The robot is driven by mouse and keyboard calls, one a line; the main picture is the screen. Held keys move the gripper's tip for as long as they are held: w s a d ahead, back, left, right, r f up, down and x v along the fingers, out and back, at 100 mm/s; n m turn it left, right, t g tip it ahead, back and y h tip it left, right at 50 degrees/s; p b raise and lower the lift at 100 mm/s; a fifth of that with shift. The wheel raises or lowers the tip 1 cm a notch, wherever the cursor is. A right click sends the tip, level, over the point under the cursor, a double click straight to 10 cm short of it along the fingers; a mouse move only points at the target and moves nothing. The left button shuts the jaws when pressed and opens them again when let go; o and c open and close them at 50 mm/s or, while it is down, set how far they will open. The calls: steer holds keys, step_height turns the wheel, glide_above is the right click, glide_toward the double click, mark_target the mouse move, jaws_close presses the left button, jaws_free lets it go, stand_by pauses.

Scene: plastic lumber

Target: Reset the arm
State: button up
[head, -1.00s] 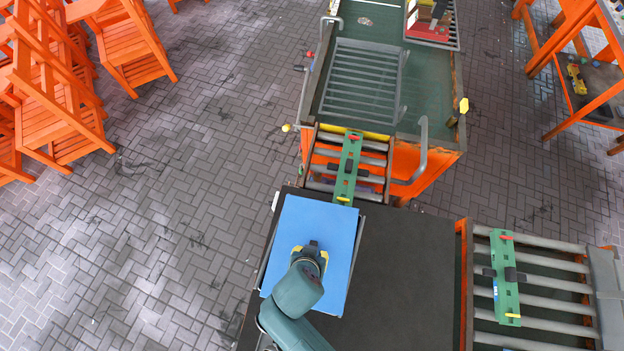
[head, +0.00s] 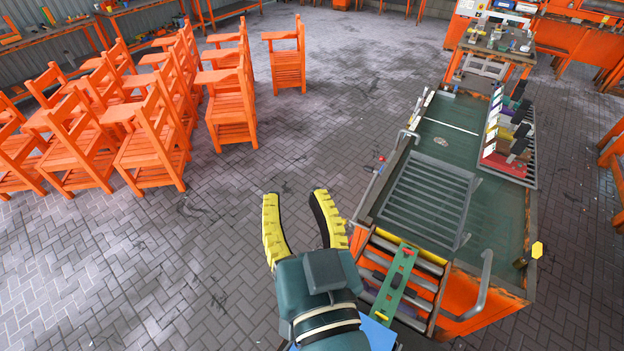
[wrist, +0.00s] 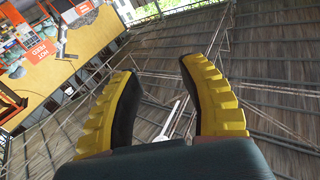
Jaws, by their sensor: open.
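My gripper (head: 305,228) is raised in the lower middle of the head view, with its two yellow-ribbed fingers spread and nothing between them. The wrist view shows the same open fingers (wrist: 165,105) against the roof beams, so the gripper points upward. My arm hides part of the blue sheet (head: 377,336) at the bottom edge of the head view.
A green bar (head: 395,285) lies on the short roller conveyor (head: 432,270) right of my gripper. Behind it is a green-topped orange bench (head: 445,150) with a grey rack (head: 425,200). Orange chairs (head: 150,140) stand at left. The paved floor (head: 230,250) between is clear.

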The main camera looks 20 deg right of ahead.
steer(key=s+r+n+t, duration=0.2)
steer(key=s+r+t, duration=0.1)
steer(key=r, duration=0.7)
steer(key=shift+s+d+r+t, duration=0.3)
steer(key=shift+d+t, duration=0.1)
steer(key=shift+d, duration=0.05)
step_height(320, 180, up, 7)
steer(key=p, duration=0.7)
